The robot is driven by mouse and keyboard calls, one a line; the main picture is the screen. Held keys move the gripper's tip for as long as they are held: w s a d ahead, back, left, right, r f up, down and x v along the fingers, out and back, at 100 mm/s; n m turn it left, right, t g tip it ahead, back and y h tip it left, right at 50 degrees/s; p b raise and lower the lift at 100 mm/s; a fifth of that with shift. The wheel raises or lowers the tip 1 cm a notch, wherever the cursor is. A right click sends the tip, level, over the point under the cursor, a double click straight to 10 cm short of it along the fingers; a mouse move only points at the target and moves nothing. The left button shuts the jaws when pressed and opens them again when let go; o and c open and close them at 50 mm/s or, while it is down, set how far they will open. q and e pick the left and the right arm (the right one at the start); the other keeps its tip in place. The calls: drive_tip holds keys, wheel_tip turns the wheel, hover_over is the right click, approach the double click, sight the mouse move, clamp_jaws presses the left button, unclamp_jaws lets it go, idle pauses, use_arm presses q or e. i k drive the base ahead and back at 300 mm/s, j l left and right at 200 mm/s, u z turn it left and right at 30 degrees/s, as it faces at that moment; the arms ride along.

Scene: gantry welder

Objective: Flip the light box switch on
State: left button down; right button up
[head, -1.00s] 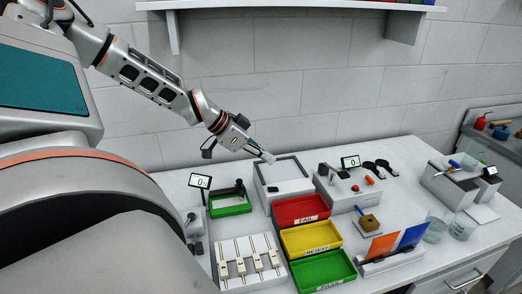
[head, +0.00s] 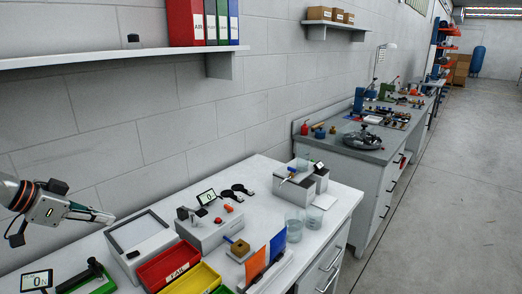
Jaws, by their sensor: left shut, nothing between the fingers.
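The light box (head: 138,232) is a pale, flat-topped box with a grey frame, at the lower left of the head view on the white bench. A small dark mark (head: 133,254) shows on its near side; whether it is the switch, or which way it is set, I cannot tell. My left gripper (head: 103,216) comes in from the left edge. It is shut and empty, with its tips by the box's far left edge. Whether they touch the box I cannot tell. My right gripper is out of view.
A red tray (head: 168,268) and a yellow tray (head: 196,281) sit close in front of the light box. A grey device (head: 210,228) with a small display stands to its right. A shelf (head: 120,56) with binders hangs above.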

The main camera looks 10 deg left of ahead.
sight(132, 254)
drive_tip(key=k+l, duration=0.45)
drive_tip(key=l, duration=0.25)
drive_tip(key=k+l, duration=0.25)
drive_tip(key=l, duration=0.15)
